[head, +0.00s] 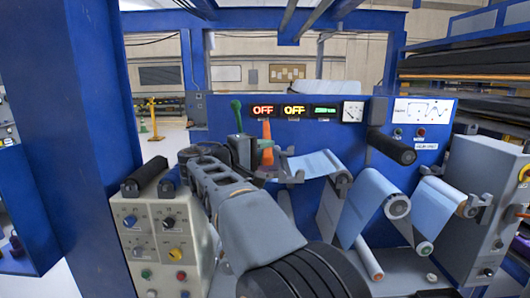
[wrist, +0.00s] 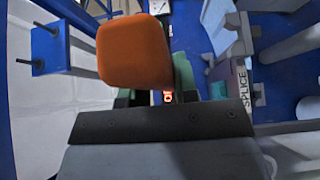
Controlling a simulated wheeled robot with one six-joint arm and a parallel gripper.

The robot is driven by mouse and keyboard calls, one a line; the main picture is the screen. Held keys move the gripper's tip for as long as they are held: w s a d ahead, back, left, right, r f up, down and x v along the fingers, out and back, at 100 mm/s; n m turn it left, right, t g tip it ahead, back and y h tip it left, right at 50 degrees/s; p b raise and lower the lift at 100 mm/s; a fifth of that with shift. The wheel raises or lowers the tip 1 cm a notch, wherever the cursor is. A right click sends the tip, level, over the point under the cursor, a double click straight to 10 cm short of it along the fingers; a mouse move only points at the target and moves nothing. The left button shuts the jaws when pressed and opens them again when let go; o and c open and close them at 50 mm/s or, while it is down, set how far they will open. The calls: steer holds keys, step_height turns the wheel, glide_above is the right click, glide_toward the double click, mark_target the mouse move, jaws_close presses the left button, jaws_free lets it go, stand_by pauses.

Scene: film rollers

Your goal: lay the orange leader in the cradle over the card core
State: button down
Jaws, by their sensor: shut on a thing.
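The orange leader (head: 266,148) stands upright at the far end of my arm in the head view. In the wrist view it is a large orange block (wrist: 135,50) close to the camera. My gripper (head: 247,152) appears shut on it; its fingertips are partly hidden behind the block and a dark bar. A green upright part (head: 237,115) stands just left of the leader. A small dark cradle-like bracket (head: 291,177) sits right of the gripper, apart from the leader. I cannot tell which piece is the card core.
Pale blue film (head: 372,200) runs over several rollers at the right. A grey control box (head: 160,240) stands at the left, and a grey machine housing (head: 480,200) at the right. A black roller (head: 391,147) juts from the blue panel. A SPLICE label (wrist: 243,85) shows in the wrist view.

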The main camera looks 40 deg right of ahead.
steer(key=shift+r+p, duration=1.4)
steer(key=shift+r, duration=0.75)
